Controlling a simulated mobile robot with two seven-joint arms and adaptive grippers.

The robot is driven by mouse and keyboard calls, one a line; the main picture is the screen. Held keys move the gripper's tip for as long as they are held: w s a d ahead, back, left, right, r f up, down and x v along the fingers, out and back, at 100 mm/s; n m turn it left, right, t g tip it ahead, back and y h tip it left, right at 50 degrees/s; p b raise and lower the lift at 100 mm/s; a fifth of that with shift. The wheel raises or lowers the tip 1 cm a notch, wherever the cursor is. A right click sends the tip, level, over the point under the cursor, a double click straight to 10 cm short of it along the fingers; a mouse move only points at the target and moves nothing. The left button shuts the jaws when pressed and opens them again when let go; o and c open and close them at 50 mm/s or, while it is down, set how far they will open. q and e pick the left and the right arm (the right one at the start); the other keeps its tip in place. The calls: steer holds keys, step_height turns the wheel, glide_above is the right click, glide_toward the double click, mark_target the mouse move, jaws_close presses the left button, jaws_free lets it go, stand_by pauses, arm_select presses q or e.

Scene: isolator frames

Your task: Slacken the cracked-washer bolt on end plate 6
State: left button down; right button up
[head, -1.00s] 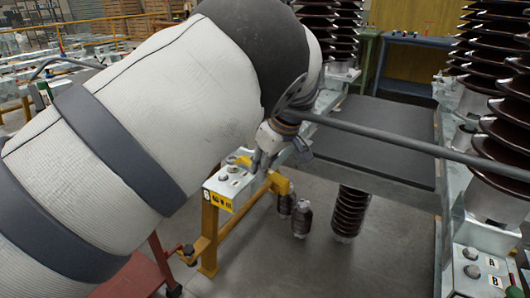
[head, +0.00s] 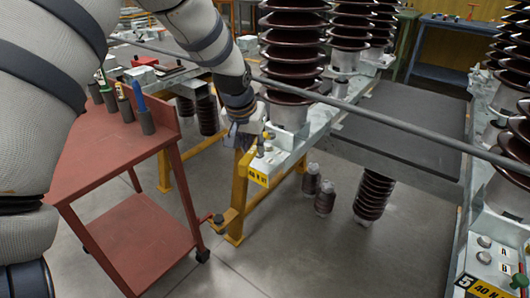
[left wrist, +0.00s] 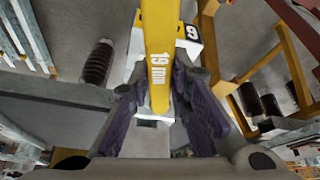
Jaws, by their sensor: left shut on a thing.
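End plate 6 (head: 280,160) is a pale metal beam end with a yellow torque label on its front face and small bolt heads (head: 262,150) on top. Its 6 label (left wrist: 193,32) shows upside down in the left wrist view. My left gripper (head: 244,138) is at the plate's left end, pointing down. In the left wrist view it is shut on a yellow 19 mm wrench (left wrist: 158,50), with the dark finger pads on both sides. The wrench's working end and any cracked washer cannot be made out. My right gripper is not in view.
A red cart (head: 110,150) with several upright tools stands at left. A long grey bar (head: 370,117) crosses above the plate. Brown ribbed insulators (head: 292,50) rise behind it. End plate 5 (head: 490,255) is at lower right.

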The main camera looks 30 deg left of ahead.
arm_select(q)
steer(key=a+m, duration=0.1)
steer(key=a+f+m+h, duration=0.1)
steer(key=a+f+m+b, duration=0.1)
steer(key=shift+s+a, duration=0.2)
steer(key=shift+a, duration=0.1)
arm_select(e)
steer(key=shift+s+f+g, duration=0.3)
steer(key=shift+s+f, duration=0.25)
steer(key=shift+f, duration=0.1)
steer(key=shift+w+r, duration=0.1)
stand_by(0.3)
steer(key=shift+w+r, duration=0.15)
arm_select(q)
steer(key=shift+f, duration=1.1)
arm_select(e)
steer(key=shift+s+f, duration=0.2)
